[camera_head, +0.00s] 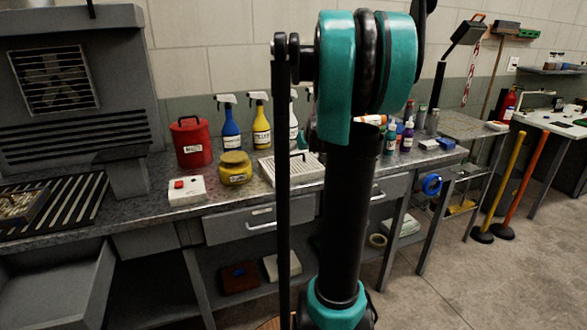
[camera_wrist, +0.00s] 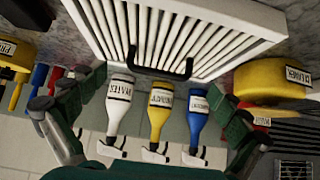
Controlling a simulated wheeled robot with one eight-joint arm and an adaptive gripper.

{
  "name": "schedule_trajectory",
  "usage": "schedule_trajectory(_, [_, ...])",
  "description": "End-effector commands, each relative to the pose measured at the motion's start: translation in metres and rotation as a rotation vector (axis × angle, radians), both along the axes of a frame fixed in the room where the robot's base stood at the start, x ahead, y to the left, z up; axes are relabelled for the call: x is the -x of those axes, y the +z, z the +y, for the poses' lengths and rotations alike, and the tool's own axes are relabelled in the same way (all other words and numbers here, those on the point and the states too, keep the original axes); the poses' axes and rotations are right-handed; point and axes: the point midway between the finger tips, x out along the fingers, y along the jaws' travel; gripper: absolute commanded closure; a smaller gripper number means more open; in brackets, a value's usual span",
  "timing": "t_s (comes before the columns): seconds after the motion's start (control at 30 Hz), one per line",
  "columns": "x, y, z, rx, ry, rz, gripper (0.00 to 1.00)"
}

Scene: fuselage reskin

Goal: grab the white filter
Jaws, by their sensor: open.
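The white filter (camera_head: 286,168) is a flat ribbed panel lying on the grey workbench, partly hidden behind my arm in the head view. In the wrist view the white filter (camera_wrist: 190,32) fills the upper middle, with its slats and a black handle (camera_wrist: 160,66) on the edge nearest my gripper. My gripper (camera_wrist: 160,88) is open, one finger at each side of the wrist view, and no object shows held between the fingers. The handle lies between the fingers in the picture; I cannot tell the distance. In the head view my gripper is hidden behind my arm.
Spray bottles (camera_head: 261,124) stand behind the filter. A yellow jar (camera_head: 235,168), a red can (camera_head: 191,142) and a white box with a red button (camera_head: 187,190) stand to its left. Small bottles (camera_head: 407,137) stand to its right. A grey machine (camera_head: 80,90) fills the bench's left.

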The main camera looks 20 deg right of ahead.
Motion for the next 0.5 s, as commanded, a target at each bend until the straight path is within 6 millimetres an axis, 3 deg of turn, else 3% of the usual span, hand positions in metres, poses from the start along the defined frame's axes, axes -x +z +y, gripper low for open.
schedule_trajectory(0.5, [-0.039, -0.032, 0.004, 0.001, 0.001, 0.001, 0.00])
